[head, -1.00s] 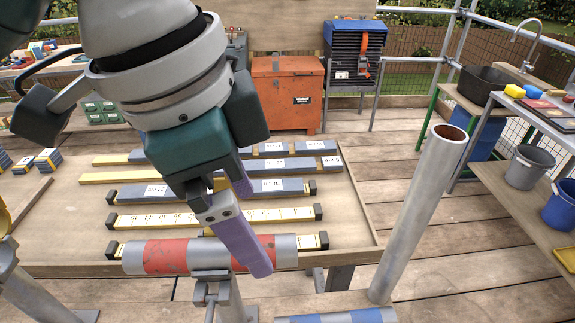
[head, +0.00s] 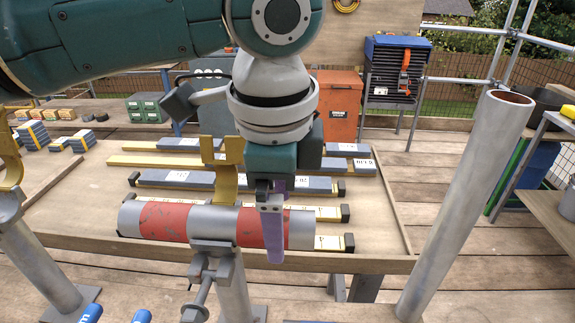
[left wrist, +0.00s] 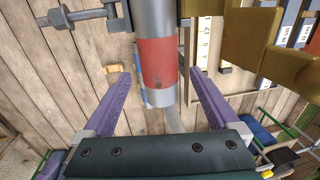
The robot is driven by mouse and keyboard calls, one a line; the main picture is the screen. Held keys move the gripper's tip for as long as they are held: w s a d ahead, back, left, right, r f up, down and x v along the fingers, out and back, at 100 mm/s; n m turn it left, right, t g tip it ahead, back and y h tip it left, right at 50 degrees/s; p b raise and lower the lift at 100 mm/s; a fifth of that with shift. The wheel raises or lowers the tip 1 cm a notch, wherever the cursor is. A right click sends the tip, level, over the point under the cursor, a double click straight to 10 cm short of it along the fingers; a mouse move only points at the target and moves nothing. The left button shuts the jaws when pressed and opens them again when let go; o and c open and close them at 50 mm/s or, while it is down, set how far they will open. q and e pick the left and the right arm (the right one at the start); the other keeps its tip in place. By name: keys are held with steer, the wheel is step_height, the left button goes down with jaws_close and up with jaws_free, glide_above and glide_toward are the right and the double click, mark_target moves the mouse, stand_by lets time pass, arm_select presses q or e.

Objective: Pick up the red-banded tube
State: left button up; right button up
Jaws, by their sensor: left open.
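The red-banded tube (head: 165,220) is grey with two red bands and lies level on a stand with a clamp screw (head: 205,285). My left gripper (head: 273,232) is open, pointing down at the tube's right red band. One purple finger hangs in front of the tube; the other is mostly hidden behind. In the left wrist view the tube (left wrist: 155,60) runs between the two spread fingers, and gaps show on both sides. The tube's right end extends past the gripper. My right gripper is not in view.
A yellow forked bracket (head: 222,160) rises just behind the tube. A tall grey pipe (head: 465,200) leans at the right. A low table (head: 80,195) behind carries several grey and yellow bars. Blue pieces (head: 141,316) show at the bottom edge. Open decking lies right of the table.

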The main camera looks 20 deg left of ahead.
arm_select(q)
step_height(320, 180, down, 2)
steer(key=shift+w+f, duration=0.1)
steer(key=shift+w, duration=0.05)
jaws_close()
stand_by(0.7)
